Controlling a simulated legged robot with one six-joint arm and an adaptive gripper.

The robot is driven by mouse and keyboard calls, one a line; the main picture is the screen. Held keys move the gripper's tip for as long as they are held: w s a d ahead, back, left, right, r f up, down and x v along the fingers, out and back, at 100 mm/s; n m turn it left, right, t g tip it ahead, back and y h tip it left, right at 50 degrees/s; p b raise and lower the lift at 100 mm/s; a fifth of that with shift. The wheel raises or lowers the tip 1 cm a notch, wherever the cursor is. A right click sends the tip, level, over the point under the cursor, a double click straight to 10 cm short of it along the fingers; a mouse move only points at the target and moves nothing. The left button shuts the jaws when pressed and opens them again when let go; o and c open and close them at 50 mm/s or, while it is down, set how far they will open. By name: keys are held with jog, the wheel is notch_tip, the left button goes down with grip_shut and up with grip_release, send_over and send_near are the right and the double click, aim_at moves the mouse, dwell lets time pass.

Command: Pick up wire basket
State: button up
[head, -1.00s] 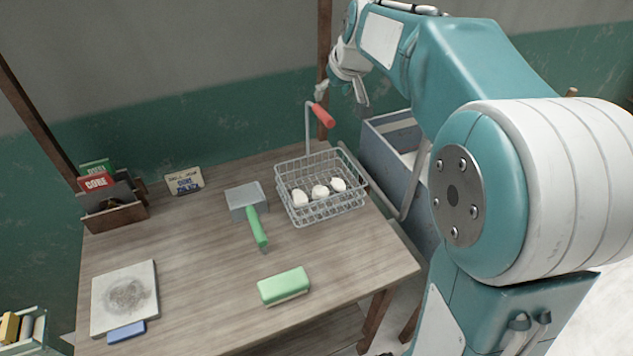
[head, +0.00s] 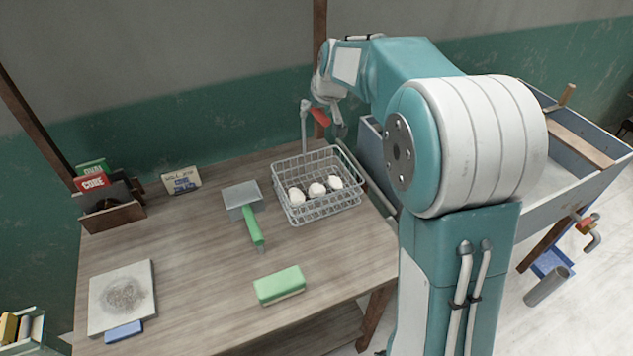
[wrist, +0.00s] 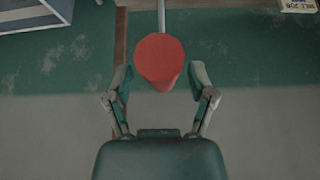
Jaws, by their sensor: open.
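The wire basket (head: 330,207) stands on the wooden table and holds a few white lumps (head: 316,190). A thin upright rod (head: 304,135) rises from its back-left side to a red grip (head: 320,116) at the top. My gripper (head: 328,113) is at the red grip, high above the basket. In the wrist view the grip's round red end (wrist: 160,60) sits between the two spread fingers of my gripper (wrist: 160,82). Gaps show on both sides of it. The basket's wire body is not seen in the wrist view.
On the table (head: 190,300) lie a green-handled scraper (head: 252,225), a green block (head: 280,284), a stained board (head: 122,297) and a small card (head: 182,180). A wooden holder (head: 110,212) stands at the left. A grey trough (head: 560,190) is at the right.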

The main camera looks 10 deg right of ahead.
grip_shut()
jog(key=shift+a+r, duration=0.1)
jog(key=shift+a, duration=0.05)
jog(key=shift+r, duration=0.1)
